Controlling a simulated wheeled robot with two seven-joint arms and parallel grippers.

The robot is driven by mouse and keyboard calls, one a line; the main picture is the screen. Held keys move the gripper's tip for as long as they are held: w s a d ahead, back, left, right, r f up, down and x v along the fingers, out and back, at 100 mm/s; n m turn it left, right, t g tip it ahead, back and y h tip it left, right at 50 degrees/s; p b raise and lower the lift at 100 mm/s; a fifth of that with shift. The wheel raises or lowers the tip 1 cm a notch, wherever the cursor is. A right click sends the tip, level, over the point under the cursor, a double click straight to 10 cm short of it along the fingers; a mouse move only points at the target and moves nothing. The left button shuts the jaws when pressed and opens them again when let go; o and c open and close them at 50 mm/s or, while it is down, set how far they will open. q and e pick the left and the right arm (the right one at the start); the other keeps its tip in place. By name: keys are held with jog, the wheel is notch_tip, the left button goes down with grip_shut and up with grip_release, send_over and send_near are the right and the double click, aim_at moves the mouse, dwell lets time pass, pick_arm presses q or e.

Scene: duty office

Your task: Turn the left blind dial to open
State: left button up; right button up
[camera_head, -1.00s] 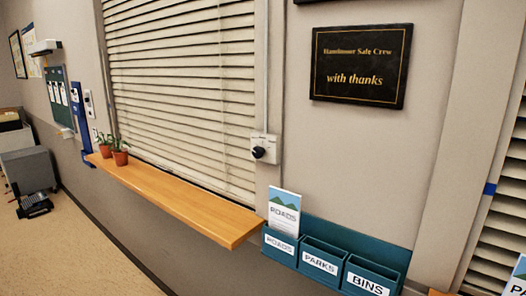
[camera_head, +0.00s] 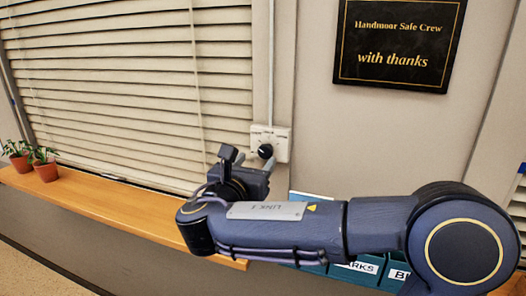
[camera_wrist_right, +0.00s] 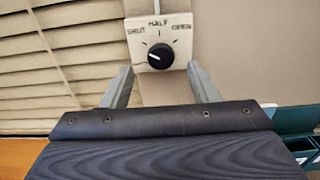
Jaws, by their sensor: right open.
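The blind dial is a black round knob (camera_head: 265,151) on a white wall plate (camera_head: 281,144) right of the blind. In the right wrist view the knob (camera_wrist_right: 159,54) sits under the words SHUT, HALF and OPEN on its plate (camera_wrist_right: 158,28). A pale mark on the knob seems to point left, toward the SHUT side. My right gripper (camera_head: 254,160) is just in front of the plate. In its wrist view its two fingers (camera_wrist_right: 159,72) are open and empty, one to each side below the knob, apart from it. My left gripper is not in view.
The slatted blind (camera_head: 120,80) looks closed. A wooden sill (camera_head: 110,203) runs beneath it with two potted plants (camera_head: 45,171) at its left. A black plaque (camera_head: 400,42) hangs above right.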

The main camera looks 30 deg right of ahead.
aim_at(266, 155)
jog(key=p+x, duration=0.1)
jog(key=x, duration=0.5)
jog(key=shift+s, duration=0.1)
jog(key=c, duration=0.9)
jog(key=shift+f+m+b, duration=0.2)
jog(key=shift+m+b, duration=0.3)
jog(key=shift+b, duration=0.2)
jog(key=m+b, duration=0.3)
jog(key=b, duration=0.1)
jog(key=m+b, duration=0.8)
jog(key=shift+s+f, duration=0.1)
jog(key=shift+f, duration=0.15)
jog(key=m+b, duration=0.5)
jog(key=m, duration=0.1)
jog(key=m+b, duration=0.3)
jog(key=m, duration=0.1)
jog(key=shift+m+b, duration=0.45)
jog(key=shift+m, duration=0.55)
